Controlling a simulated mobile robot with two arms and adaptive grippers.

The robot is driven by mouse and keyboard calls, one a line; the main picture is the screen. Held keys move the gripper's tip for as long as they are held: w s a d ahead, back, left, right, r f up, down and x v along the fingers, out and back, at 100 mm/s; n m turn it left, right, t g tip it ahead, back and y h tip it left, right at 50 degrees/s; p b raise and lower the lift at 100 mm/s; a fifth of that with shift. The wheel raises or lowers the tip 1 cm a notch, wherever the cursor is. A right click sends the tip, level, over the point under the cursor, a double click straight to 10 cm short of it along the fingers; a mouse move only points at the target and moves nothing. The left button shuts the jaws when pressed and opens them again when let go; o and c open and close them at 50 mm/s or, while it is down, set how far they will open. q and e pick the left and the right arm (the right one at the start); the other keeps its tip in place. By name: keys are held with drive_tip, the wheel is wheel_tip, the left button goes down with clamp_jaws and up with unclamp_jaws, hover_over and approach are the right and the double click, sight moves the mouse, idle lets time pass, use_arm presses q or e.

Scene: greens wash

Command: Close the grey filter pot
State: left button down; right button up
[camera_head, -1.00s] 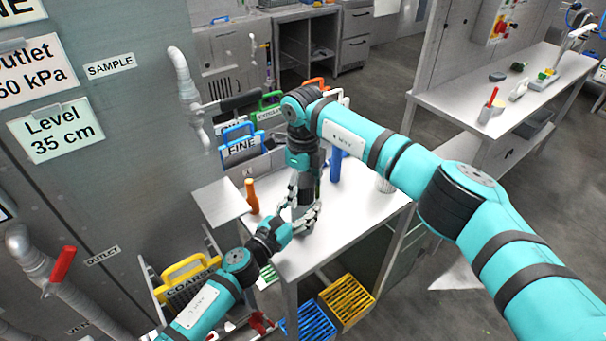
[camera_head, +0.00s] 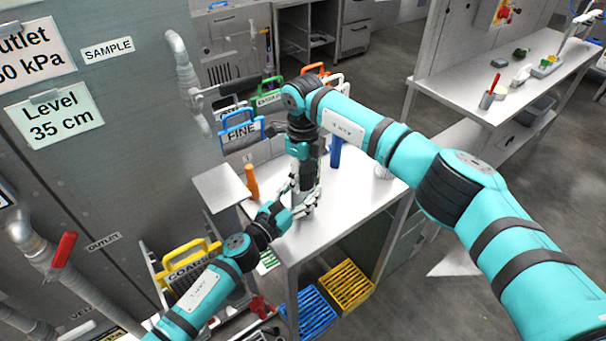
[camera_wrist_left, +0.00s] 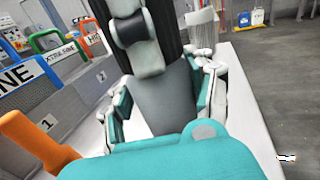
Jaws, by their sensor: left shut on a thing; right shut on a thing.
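The grey filter pot (camera_wrist_left: 166,98) stands upright on the white table (camera_head: 335,215), mostly hidden by my grippers in the head view. My left gripper (camera_head: 297,208) is shut on the pot's body, with a finger on each side of it in the left wrist view (camera_wrist_left: 165,108). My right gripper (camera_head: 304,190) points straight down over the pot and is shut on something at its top. That looks like the pot's lid, but the fingers hide it, and I cannot tell how it sits on the rim.
An orange cylinder (camera_head: 252,182) and a blue one (camera_head: 336,150) stand near the pot. Labelled baskets, including a blue FINE one (camera_head: 241,133), are behind. Yellow (camera_head: 347,285) and blue (camera_head: 313,312) crates are below the table. The table's front right is clear.

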drive_tip(key=o, duration=1.4)
drive_tip(key=shift+c, duration=0.2)
wheel_tip(320, 180, up, 8)
drive_tip(key=shift+f, duration=0.2)
use_arm(q)
drive_tip(key=shift+c, duration=1.9)
unclamp_jaws()
